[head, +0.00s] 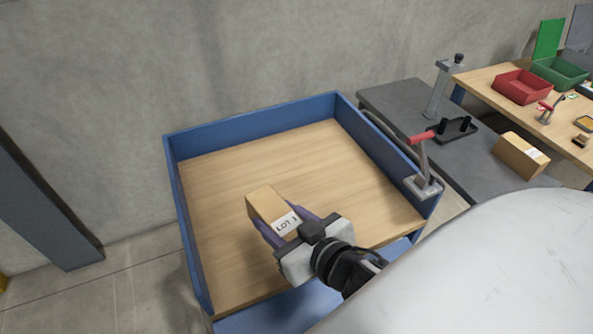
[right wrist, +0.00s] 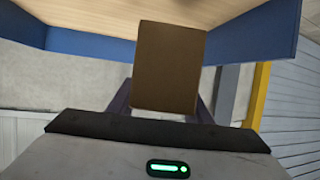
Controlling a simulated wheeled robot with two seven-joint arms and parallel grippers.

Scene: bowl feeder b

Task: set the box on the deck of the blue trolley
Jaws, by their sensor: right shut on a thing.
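The box (head: 267,206) is brown cardboard with a white "LOT 1" label. My right gripper (head: 277,229) is shut on it, with a finger on each side. In the head view the box shows over the wooden deck (head: 320,165) of the blue trolley (head: 250,120). I cannot tell whether it touches the deck. In the right wrist view the brown box (right wrist: 169,67) fills the space between the fingers, with the deck (right wrist: 90,14) behind it. My left gripper is not in view.
Blue walls edge the deck, and the deck around the box is bare. A red-handled clamp (head: 423,170) sits at the trolley's right edge. A grey table (head: 400,100) to the right holds another cardboard box (head: 519,155). Red (head: 522,87) and green bins (head: 560,73) stand farther right.

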